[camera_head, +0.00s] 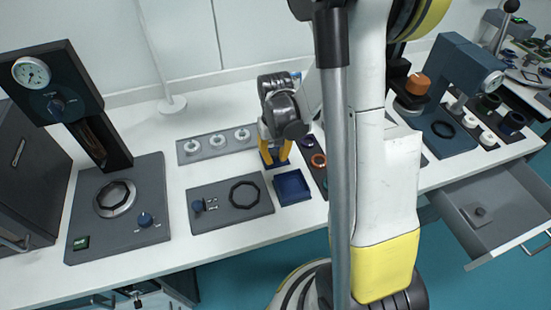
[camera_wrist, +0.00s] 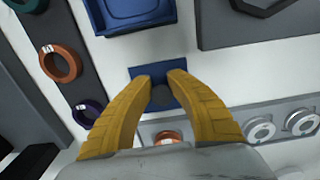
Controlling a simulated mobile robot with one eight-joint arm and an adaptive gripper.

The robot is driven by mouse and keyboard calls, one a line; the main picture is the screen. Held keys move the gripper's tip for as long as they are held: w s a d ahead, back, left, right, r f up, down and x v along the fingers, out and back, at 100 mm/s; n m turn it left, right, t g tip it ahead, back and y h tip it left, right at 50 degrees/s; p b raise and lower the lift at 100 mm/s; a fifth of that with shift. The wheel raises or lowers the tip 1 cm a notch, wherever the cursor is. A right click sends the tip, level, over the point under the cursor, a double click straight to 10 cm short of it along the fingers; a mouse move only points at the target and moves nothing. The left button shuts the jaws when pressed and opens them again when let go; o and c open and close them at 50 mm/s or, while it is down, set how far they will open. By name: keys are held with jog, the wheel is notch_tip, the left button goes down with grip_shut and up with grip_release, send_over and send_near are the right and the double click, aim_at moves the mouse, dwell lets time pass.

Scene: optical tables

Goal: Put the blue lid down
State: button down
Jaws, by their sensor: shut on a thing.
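The blue lid (camera_wrist: 146,73) is a small square plate with a dark knob. My gripper (camera_wrist: 162,82) has its yellow fingers shut on the knob in the wrist view. In the head view the lid (camera_head: 268,157) shows under my gripper (camera_head: 274,160), behind the blue open box (camera_head: 292,188). The box (camera_wrist: 130,12) is at the top of the wrist view, apart from the lid. I cannot tell whether the lid touches the table or hangs just above it.
A grey tray with silver rings (camera_head: 217,142) lies left of my gripper. A dark rack with an orange ring (camera_head: 319,160) and a purple ring lies to the right. A grey plate with a black ring (camera_head: 244,195) is in front. White table (camera_head: 170,220) shows between them.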

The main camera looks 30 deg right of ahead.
aim_at(276, 156)
jog(key=shift+f, duration=0.15)
jog(key=c, duration=1.3)
grip_release()
notch_tip(276, 156, up, 12)
jog(key=f+p, duration=0.1)
jog(key=p, duration=0.3)
jog(key=s+a+r+n+t, duration=0.1)
jog(key=s+a+r+t, duration=0.2)
jog(key=s+a+r, duration=0.2)
jog(key=s+a+r+n+t, duration=0.2)
jog(key=s+a+r+t, duration=0.2)
jog(key=a+r, duration=0.4)
jog(key=shift+s+r, duration=0.35)
jog(key=shift+r, duration=0.15)
